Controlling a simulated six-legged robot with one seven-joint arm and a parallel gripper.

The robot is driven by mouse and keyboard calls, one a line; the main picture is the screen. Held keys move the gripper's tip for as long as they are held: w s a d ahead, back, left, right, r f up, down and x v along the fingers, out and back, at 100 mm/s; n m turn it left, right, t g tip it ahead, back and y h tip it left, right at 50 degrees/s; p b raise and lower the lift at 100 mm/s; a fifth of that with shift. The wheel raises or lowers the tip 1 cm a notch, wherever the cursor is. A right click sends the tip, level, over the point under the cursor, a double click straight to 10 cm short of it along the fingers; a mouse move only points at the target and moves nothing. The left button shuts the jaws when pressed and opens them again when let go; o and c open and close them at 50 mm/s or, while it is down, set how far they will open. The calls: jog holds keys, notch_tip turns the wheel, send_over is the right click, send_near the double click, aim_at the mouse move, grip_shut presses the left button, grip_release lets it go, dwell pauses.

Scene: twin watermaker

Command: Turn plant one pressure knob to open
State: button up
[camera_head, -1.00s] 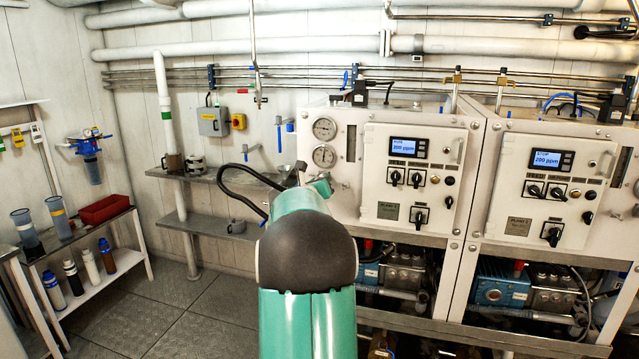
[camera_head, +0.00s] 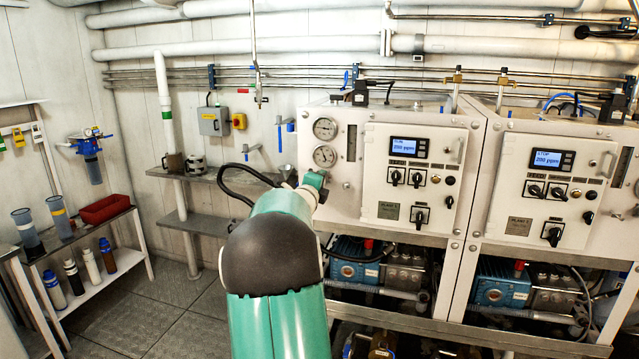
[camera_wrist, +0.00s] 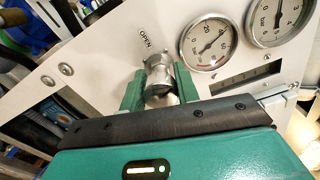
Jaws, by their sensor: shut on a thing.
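The pressure knob (camera_wrist: 158,78) is a silver metal knob on the white panel, with the word OPEN printed just above it in the wrist view. My gripper (camera_wrist: 159,88) has one green finger on each side of the knob and is shut on it. In the head view my gripper (camera_head: 316,181) is at the left part of the plant one panel (camera_head: 372,150), below two round gauges, and hides the knob there. The upper gauge (camera_head: 325,128) and lower gauge (camera_head: 325,156) also show beside the knob in the wrist view.
Plant one's control box (camera_head: 415,180) has a lit display and black switches, right of my gripper. Plant two's box (camera_head: 552,190) stands farther right. A grey shelf (camera_head: 215,177) with mugs is at the left. Pumps (camera_head: 355,262) sit below. Floor at left is clear.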

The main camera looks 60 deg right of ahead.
jog(key=n, duration=1.3)
jog(key=shift+f+n, duration=0.1)
jog(key=shift+n, duration=0.3)
jog(key=n, duration=0.5)
jog(key=shift+s+n, duration=0.1)
jog(key=shift+n, duration=2)
jog(key=o, duration=1)
